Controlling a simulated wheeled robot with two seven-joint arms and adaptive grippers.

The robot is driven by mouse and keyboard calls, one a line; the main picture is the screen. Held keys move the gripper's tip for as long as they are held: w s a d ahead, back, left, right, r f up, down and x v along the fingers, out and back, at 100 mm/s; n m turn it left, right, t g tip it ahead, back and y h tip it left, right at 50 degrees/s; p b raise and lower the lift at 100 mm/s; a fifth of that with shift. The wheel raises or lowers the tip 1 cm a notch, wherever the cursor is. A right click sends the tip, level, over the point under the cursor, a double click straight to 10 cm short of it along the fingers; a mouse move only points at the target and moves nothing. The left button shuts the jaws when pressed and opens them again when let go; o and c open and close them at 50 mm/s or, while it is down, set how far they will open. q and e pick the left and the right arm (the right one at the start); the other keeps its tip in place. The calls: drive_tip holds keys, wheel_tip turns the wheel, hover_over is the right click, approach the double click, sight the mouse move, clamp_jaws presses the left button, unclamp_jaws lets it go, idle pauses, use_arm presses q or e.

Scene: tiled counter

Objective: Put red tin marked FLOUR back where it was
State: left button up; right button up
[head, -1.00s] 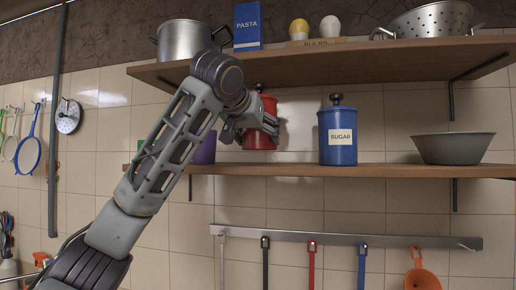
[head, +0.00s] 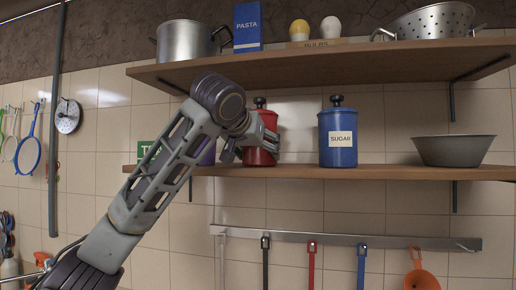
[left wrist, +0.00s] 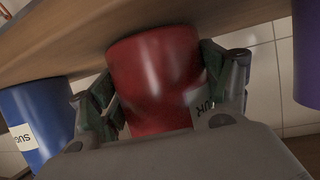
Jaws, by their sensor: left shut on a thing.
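The red tin (head: 270,122) with a black knob lid is upright at the lower shelf, left of the blue SUGAR tin (head: 338,140). My left gripper (head: 250,147) is shut around its sides. In the left wrist view, which is upside down, the red tin (left wrist: 155,75) sits between the two fingers, with part of a label ending in "UR" showing. Its base is at the shelf surface; I cannot tell whether it fully rests there. In the head view the arm and fingers hide its left side and label. My right gripper is not in view.
The lower shelf (head: 385,172) also holds a grey bowl (head: 453,150) at right. A purple thing (head: 208,154) and a green box (head: 147,150) stand left, partly behind my arm. The upper shelf (head: 370,62) is overhead. Shelf between the red and blue tins is clear.

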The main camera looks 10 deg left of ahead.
use_arm(q)
drive_tip(key=shift+f, duration=0.15)
drive_tip(key=o, duration=1.3)
drive_tip(key=shift+o, duration=0.2)
drive_tip(key=shift+s+r+b, duration=0.3)
drive_tip(key=shift+s+r, duration=0.05)
drive_tip(key=shift+s, duration=0.3)
drive_tip(key=b+v, duration=0.2)
drive_tip(key=v, duration=0.8)
drive_tip(key=shift+s+r, duration=0.2)
drive_tip(key=shift+s, duration=0.1)
